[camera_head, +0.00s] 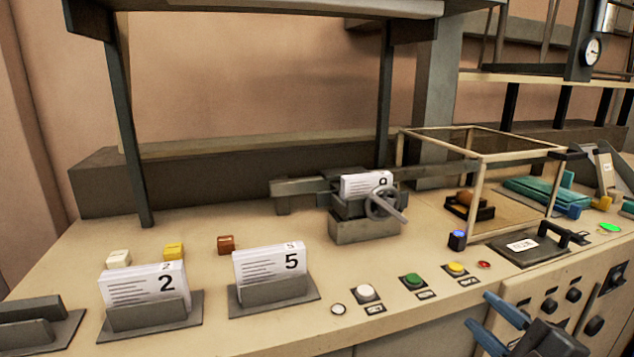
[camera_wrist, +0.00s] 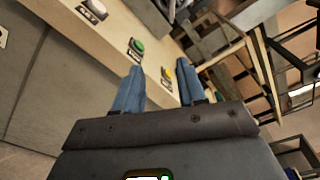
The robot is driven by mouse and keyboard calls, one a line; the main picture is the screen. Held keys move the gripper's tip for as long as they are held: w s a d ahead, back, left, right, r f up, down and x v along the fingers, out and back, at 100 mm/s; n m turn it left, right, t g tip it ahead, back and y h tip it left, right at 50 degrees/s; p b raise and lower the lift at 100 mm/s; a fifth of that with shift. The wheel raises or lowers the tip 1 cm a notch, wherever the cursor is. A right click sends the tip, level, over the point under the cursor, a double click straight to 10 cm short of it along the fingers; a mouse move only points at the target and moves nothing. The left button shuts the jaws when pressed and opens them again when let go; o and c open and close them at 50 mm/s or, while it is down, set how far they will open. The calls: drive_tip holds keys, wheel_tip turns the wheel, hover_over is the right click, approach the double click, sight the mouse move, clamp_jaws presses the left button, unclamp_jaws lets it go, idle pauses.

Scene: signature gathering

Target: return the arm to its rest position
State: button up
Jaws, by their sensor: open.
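My gripper (camera_head: 497,324) is at the lower right of the head view, in front of the console's front edge. Its two blue fingers are apart, with nothing between them. In the wrist view the open fingers (camera_wrist: 158,88) point towards the console's edge and the row of buttons. The gripper touches nothing that I can see. Most of my arm is out of the head view.
The console top (camera_head: 390,270) carries white (camera_head: 366,292), green (camera_head: 413,281) and yellow (camera_head: 455,270) buttons. Card holders marked 2 (camera_head: 148,316) and 5 (camera_head: 273,292) stand left. A clamp device (camera_head: 365,225) and a framed glass case (camera_head: 520,195) stand behind.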

drive_tip(key=s+d+f+n+g+h, duration=0.15)
drive_tip(key=s+f+n, duration=0.3)
drive_tip(key=s, duration=0.45)
drive_tip(key=s+f+n+h, duration=0.35)
drive_tip(key=s+f, duration=0.25)
drive_tip(key=s, duration=0.4)
drive_tip(key=s+a+r+n, duration=0.2)
drive_tip(key=s+n, duration=0.4)
drive_tip(key=s, duration=0.4)
drive_tip(key=s+a+r+n, duration=0.2)
drive_tip(key=s+a+n, duration=0.1)
drive_tip(key=s+n, duration=0.4)
drive_tip(key=s, duration=0.2)
drive_tip(key=shift+s+y, duration=0.4)
